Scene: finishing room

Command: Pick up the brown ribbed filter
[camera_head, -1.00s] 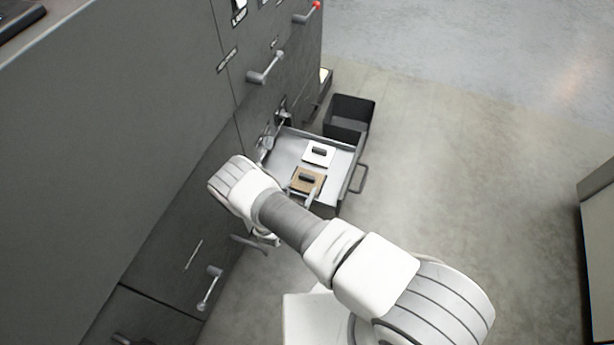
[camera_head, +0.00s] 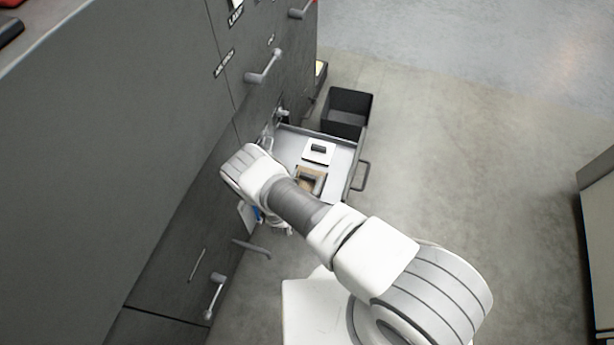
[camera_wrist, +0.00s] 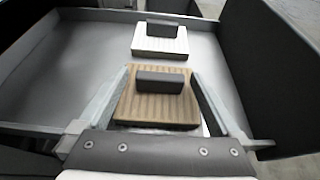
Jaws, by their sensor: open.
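The brown ribbed filter (camera_head: 306,186) lies in the open drawer (camera_head: 289,146), partly hidden by my arm in the head view. In the wrist view the brown filter (camera_wrist: 150,112) is a flat ribbed square with a dark block-like grip on top. My gripper (camera_wrist: 162,74) is open, with one finger on each side of the filter and its grip. I cannot tell whether the fingers touch it. The filter's near edge is close to the dark gripper body.
A white ribbed filter (camera_head: 319,152) with a dark grip lies just beyond the brown one in the drawer. A black open bin (camera_head: 348,110) stands on the floor past the drawer. The grey cabinet (camera_head: 120,140) fills the left.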

